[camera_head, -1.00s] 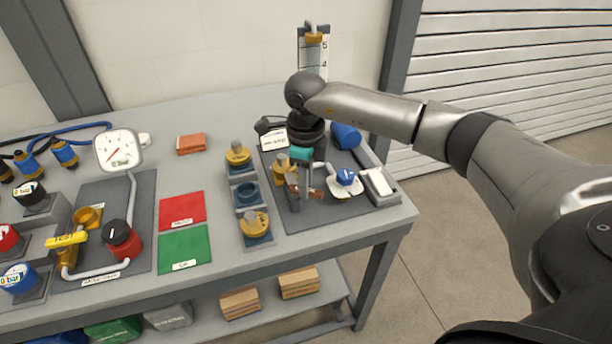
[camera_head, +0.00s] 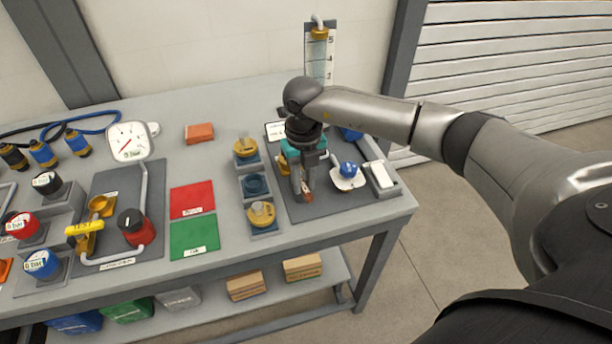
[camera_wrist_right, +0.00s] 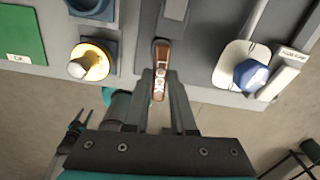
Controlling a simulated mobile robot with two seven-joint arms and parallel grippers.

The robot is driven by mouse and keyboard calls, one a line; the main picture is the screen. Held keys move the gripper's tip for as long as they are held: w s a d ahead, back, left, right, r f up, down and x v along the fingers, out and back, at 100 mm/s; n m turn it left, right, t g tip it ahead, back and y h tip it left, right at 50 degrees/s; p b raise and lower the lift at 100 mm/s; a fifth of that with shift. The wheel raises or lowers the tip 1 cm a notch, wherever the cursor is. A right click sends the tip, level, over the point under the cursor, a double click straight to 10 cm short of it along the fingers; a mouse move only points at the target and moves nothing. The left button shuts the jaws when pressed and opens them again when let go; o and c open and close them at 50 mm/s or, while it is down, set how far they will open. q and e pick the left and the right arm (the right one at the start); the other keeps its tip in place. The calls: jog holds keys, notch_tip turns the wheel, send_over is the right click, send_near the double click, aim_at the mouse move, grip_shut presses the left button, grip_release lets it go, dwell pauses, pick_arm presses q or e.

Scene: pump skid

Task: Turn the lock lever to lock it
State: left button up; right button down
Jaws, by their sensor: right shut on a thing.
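A copper-brown lever (camera_head: 308,197), which I take to be the lock lever, sits on the dark mat (camera_head: 337,204) at the right end of the bench. In the right wrist view the lever (camera_wrist_right: 160,68) runs lengthwise between the fingers, its far end near a grey metal part. My right gripper (camera_head: 303,184) reaches down over it and is shut on it. The gripper (camera_wrist_right: 164,82) and teal housing hide much of the lever's mount in the head view. My left gripper is not in view.
A blue knob (camera_head: 348,169) on a white plate stands close right of the gripper. A white-topped block (camera_head: 380,178) lies beyond it. A graduated cylinder (camera_head: 319,55) rises behind. The bench's front edge is close.

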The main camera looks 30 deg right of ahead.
aim_at(303, 187)
jog(key=shift+w+a+m, duration=0.1)
jog(key=shift+m, duration=0.5)
jog(key=c, duration=0.7)
grip_release()
jog(key=shift+c, duration=0.2)
notch_tip(303, 187, up, 15)
jog(key=p, duration=0.1)
jog(key=shift+r, duration=0.15)
jog(key=shift+a, duration=0.1)
